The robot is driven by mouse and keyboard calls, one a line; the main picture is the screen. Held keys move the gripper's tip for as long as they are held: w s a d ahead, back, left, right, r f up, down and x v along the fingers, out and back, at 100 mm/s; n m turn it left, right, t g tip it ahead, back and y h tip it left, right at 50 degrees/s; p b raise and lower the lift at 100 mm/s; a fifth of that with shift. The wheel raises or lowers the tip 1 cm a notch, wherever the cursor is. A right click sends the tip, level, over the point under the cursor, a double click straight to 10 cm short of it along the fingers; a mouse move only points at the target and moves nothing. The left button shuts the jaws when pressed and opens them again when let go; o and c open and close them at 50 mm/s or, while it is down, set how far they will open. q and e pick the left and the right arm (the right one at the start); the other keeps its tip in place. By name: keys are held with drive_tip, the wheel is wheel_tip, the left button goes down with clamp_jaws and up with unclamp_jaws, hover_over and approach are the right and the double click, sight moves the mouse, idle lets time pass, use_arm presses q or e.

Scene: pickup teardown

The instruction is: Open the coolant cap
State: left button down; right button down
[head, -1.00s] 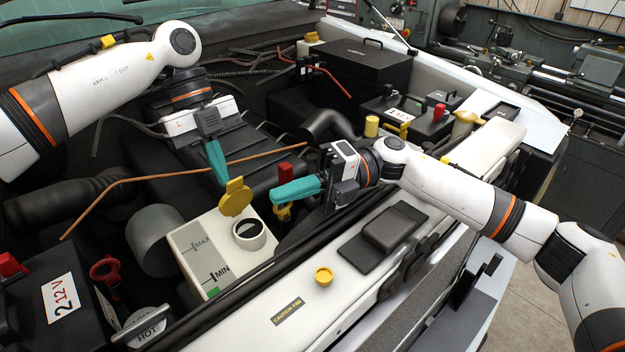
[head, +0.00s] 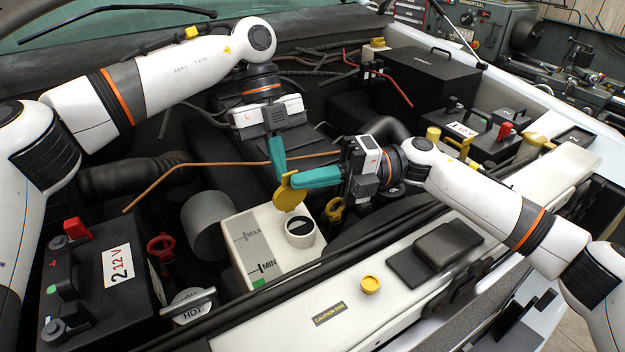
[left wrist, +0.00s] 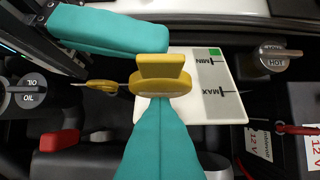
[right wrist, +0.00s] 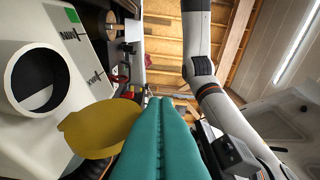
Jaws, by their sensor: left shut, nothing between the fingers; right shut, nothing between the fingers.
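The white coolant tank (head: 255,240) with MAX and MIN marks stands at the middle of the head view. Its round neck (head: 300,228) is uncovered, with a dark hole showing, also in the right wrist view (right wrist: 38,80). The yellow coolant cap (head: 290,194) stands raised on the neck's far side; it shows in the left wrist view (left wrist: 162,75) and right wrist view (right wrist: 100,128). My left gripper (head: 280,177) is shut and empty, its tip at the cap. My right gripper (head: 293,182) is shut and empty, its tip close beside the cap. Contact is unclear.
A battery (head: 90,285) and a metal cap marked HOT (head: 190,302) are at left. A yellow ring handle (head: 334,210) is right of the tank. A brown cable (head: 185,168) runs behind. The front panel (head: 340,325) carries a small yellow cap (head: 370,285).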

idle(0.3)
use_arm(q)
drive_tip(key=c, duration=1.2)
unclamp_jaws()
drive_tip(key=shift+o, duration=0.2)
